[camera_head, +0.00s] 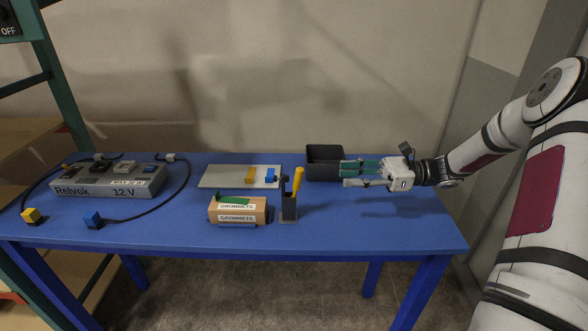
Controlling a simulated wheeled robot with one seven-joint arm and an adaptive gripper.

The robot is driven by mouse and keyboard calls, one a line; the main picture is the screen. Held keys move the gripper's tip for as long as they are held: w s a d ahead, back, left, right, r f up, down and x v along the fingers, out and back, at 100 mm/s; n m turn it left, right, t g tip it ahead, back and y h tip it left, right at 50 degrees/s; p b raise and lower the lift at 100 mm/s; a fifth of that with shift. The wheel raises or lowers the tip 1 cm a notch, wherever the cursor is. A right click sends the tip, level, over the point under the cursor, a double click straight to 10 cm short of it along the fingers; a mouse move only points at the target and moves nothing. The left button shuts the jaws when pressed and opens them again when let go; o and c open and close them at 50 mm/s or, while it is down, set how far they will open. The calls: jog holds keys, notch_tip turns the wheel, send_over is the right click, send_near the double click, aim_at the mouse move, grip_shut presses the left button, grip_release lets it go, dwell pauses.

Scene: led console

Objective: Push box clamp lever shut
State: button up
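A cardboard box (260,209) with GROMMETS labels stands near the front middle of the blue table. A green piece (233,198) lies on its top. Just right of the box is a dark clamp (289,207) with a yellow lever (298,180) that points up and leans slightly right. My gripper (345,171) is right of the lever and apart from it, its fingers pointing left in front of the black bin. The fingers overlap in this view, so their opening is unclear. I see nothing held.
A black open bin (325,174) is behind my gripper. A pale board (215,177) with yellow and blue pieces lies behind the box. A grey Relvok 12 V console (108,190) with cables and small blocks is at the left. The table's front right is clear.

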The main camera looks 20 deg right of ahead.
aim_at(298, 189)
jog(key=x, duration=0.4)
jog(key=p+x, duration=0.1)
jog(key=x, duration=0.4)
jog(key=w+p+x, duration=0.1)
jog(key=x, duration=0.3)
jog(key=shift+c, duration=0.6)
grip_shut()
